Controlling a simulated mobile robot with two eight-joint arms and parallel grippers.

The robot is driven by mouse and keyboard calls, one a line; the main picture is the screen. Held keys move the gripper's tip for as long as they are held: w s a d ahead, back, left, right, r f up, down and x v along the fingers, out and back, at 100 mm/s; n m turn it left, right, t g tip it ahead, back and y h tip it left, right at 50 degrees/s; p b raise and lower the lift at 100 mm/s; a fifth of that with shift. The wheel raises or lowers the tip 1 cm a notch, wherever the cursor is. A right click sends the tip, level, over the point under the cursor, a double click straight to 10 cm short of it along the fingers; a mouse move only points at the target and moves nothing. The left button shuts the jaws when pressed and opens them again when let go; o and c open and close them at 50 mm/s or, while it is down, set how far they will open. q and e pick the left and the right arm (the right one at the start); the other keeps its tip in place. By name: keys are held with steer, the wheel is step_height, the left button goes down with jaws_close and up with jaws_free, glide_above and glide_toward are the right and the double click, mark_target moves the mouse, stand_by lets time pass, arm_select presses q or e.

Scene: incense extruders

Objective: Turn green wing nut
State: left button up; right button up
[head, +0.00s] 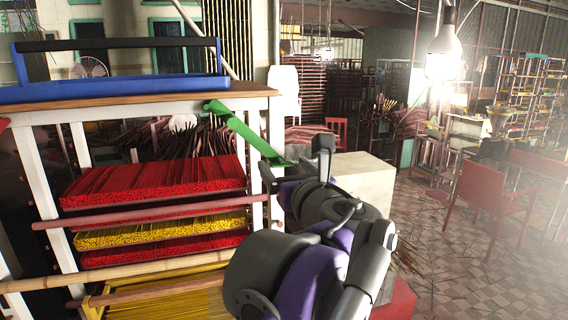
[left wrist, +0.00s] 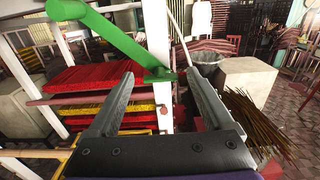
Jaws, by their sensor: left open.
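The green wing nut (head: 243,131) is a long green lever at the right front post of the rack, slanting from upper left to lower right. In the left wrist view the green wing nut (left wrist: 112,38) runs from the upper left down to a flat end in front of the white post. My left gripper (head: 295,166) is open near its lower end, partly hiding that end in the head view. In the left wrist view, my left gripper's fingers (left wrist: 159,76) stand on either side of the flat end, with no clear contact. My right gripper is in neither view.
The white rack post (left wrist: 160,32) stands directly behind the green part. Shelves of red incense bundles (head: 150,182) and yellow bundles (head: 160,230) lie left. A blue tray (head: 120,88) sits on top. A pale block (head: 362,178) stands right, with tiled floor (head: 450,270) beyond.

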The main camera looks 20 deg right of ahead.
arm_select(q)
steer(key=shift+w, duration=0.5)
steer(key=shift+c, duration=0.2)
